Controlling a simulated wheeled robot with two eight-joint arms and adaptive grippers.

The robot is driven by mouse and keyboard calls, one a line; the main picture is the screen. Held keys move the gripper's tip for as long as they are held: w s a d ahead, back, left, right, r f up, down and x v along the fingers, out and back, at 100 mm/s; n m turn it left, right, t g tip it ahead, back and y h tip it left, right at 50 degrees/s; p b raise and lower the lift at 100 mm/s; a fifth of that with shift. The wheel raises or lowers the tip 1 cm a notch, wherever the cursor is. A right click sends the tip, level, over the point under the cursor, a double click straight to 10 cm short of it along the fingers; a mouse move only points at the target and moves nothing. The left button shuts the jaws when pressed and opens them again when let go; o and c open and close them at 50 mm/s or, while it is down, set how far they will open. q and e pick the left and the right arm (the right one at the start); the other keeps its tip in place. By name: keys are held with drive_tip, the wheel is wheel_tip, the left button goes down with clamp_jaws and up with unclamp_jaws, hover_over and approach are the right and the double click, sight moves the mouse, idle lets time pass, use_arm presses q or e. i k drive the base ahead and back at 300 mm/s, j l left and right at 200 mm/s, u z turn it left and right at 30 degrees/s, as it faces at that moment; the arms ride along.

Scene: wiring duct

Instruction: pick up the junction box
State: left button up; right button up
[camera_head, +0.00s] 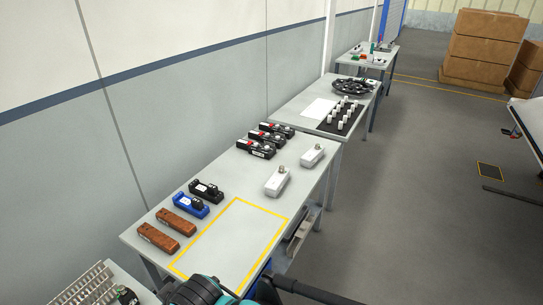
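Two pale grey-white boxes, each with a small round fitting on one end, lie on the right half of the nearest table. The nearer white box (276,182) is close to the table's right edge, and the farther white box (313,155) is behind it to the right. They look most like junction boxes, but no label is readable. Neither is touched by anything of mine. Dark and teal parts of my own arms show at the bottom edge, but no gripper fingers are in view.
The table (215,200) also holds two brown blocks (167,230), a blue module (191,205), a black module (206,191) and several black-and-red devices (263,141). A yellow-outlined area (232,240) at its front is empty. More tables stand behind; open floor (420,200) lies right.

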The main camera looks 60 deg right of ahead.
sight(313, 155)
drive_tip(key=z, duration=2.35)
drive_tip(key=i+l, duration=1)
drive_tip(key=i, duration=0.2)
drive_tip(key=i+l+u, duration=0.15)
drive_tip(key=i+l, duration=0.85)
drive_tip(key=i, duration=0.2)
